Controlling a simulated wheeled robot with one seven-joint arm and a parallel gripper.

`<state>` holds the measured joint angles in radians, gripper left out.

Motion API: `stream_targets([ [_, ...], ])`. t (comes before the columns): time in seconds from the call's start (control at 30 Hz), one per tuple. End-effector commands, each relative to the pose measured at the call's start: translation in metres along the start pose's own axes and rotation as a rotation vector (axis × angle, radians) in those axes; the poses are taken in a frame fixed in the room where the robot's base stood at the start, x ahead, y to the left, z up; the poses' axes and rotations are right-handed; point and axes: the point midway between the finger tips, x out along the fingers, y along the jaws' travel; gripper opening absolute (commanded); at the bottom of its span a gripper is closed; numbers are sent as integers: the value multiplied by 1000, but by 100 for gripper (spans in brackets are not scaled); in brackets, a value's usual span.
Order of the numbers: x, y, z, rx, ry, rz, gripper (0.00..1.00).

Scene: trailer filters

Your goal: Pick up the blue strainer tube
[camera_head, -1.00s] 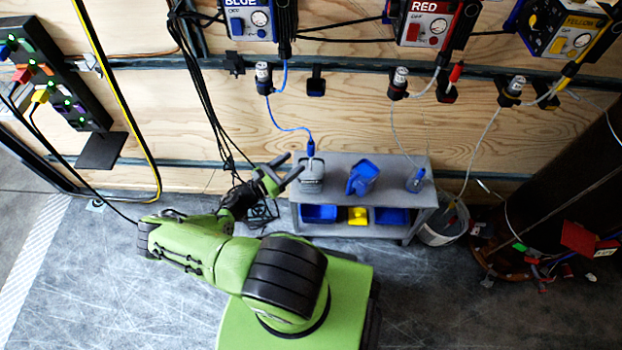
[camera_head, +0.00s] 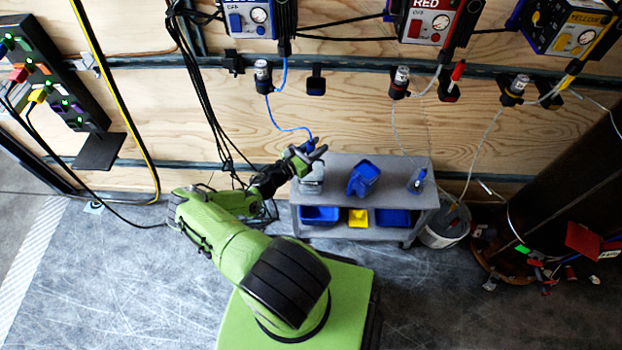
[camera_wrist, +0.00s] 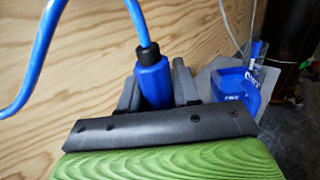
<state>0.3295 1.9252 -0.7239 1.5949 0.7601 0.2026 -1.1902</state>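The blue strainer tube (camera_wrist: 153,82) has a black collar on top and a blue hose running up from it. In the wrist view it stands between the two grey fingers of my gripper (camera_wrist: 157,88), close to both; whether they touch it is unclear. In the head view my gripper (camera_head: 308,158) is at the tube's top (camera_head: 309,144), above the left end of the grey cart (camera_head: 335,168). The fingers look spread. The tube's lower part is hidden behind my gripper, at a clear container (camera_head: 311,180) on the cart.
A blue pitcher (camera_head: 362,178) stands on the cart to the right, and another clear container with a blue tube (camera_head: 417,181) stands farther right. Blue and yellow bins sit on the lower shelf. The plywood wall (camera_head: 350,110) is close behind. A grey bucket (camera_head: 446,230) stands right of the cart.

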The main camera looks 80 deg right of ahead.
Motion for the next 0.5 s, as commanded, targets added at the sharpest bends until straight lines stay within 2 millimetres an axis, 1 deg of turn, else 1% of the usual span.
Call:
stream_targets([
  [0.03,0,0,0,0,0,0,23],
  [0.1,0,0,0,0,0,0,12],
  [0.2,0,0,0,0,0,0,0],
  [0.5,0,0,0,1,-1,0,0],
])
